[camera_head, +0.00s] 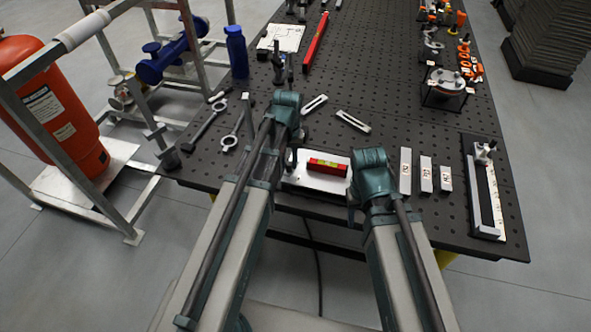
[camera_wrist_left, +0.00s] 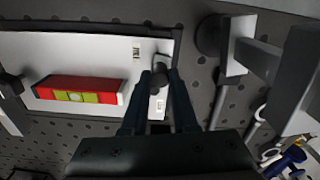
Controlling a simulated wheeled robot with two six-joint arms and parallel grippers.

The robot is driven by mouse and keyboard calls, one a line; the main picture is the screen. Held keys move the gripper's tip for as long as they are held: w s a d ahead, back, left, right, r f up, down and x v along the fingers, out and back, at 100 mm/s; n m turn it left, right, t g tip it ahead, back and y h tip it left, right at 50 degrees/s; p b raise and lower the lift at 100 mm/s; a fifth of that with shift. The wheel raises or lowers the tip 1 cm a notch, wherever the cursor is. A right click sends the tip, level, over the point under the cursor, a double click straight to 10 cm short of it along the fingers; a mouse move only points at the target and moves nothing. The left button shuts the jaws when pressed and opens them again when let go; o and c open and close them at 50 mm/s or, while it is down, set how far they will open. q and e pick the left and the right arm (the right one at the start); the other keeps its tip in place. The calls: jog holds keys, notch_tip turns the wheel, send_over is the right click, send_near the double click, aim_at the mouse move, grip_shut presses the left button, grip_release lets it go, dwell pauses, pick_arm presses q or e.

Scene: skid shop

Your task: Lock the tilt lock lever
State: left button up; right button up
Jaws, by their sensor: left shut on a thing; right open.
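A pale plate (camera_head: 312,182) lies at the near edge of the table, carrying a red spirit level (camera_head: 327,167) with a yellow-green vial. Both also show in the left wrist view, the plate (camera_wrist_left: 85,48) at the upper left and the level (camera_wrist_left: 78,90) on it. The tilt lock lever (camera_wrist_left: 160,62) seems to be the small grey and dark part at the plate's end; its angle is unclear. My left gripper (camera_wrist_left: 160,78) is shut on it there. My right gripper (camera_head: 350,196) is open, low beside the plate's right end; its fingers are mostly hidden.
Slotted bars (camera_head: 353,121), wrenches (camera_head: 204,124) and labelled blocks (camera_head: 426,174) lie on the perforated black table (camera_head: 380,80). A fixture with a long slot (camera_head: 487,190) stands at the right edge. A metal frame with a red tank (camera_head: 50,105) stands left.

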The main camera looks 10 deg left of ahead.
pick_arm(q)
jog(key=shift+w+a, duration=0.1)
jog(key=shift+a, duration=0.15)
jog(key=shift+w+a, duration=0.1)
jog(key=shift+a, duration=0.15)
dwell(0.4)
